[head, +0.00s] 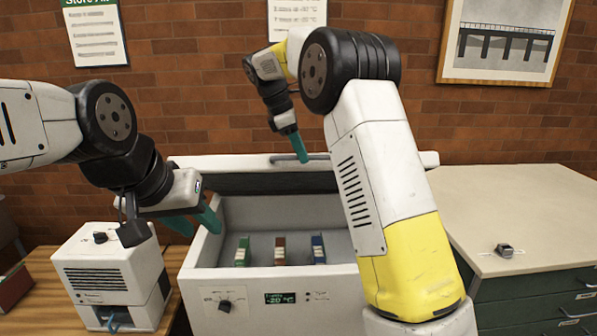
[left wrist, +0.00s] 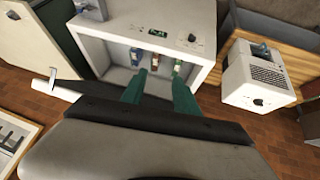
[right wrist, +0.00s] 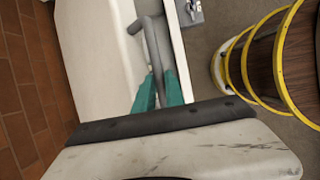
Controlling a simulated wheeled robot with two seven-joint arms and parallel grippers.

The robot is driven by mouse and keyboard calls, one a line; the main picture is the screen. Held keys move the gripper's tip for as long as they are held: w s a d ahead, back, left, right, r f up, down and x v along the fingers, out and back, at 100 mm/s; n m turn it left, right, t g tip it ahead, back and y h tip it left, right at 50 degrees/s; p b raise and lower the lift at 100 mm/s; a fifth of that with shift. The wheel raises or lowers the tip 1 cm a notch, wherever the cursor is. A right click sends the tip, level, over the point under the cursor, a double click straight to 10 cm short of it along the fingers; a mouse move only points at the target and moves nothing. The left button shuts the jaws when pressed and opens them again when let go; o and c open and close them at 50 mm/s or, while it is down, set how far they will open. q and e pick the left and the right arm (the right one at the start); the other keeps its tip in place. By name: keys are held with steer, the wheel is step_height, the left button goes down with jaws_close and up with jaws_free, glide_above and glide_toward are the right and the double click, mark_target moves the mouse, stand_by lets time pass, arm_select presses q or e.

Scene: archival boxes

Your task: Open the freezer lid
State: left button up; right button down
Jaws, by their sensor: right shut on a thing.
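The white chest freezer (head: 255,282) stands in the middle with its lid (head: 235,162) raised at the back. The lid's dark inner side faces the opening. A grey bar handle (head: 285,159) runs along the lid's upper edge and also shows in the right wrist view (right wrist: 152,40). My right gripper (head: 302,152) is shut on the handle; its teal fingers (right wrist: 160,90) meet the bar. My left gripper (head: 196,222) is open and empty at the freezer's left rim; its fingers (left wrist: 158,92) are apart in the left wrist view.
Green (head: 243,251), red (head: 280,249) and blue (head: 318,248) boxes stand inside the freezer. A white device (head: 110,275) sits on a wooden table at left. A beige counter (head: 520,210) with a small metal object (head: 504,250) is at right. A brick wall is behind.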

steer(key=shift+w+r, duration=0.65)
steer(key=shift+w, duration=0.35)
arm_select(q)
steer(key=shift+c, duration=0.3)
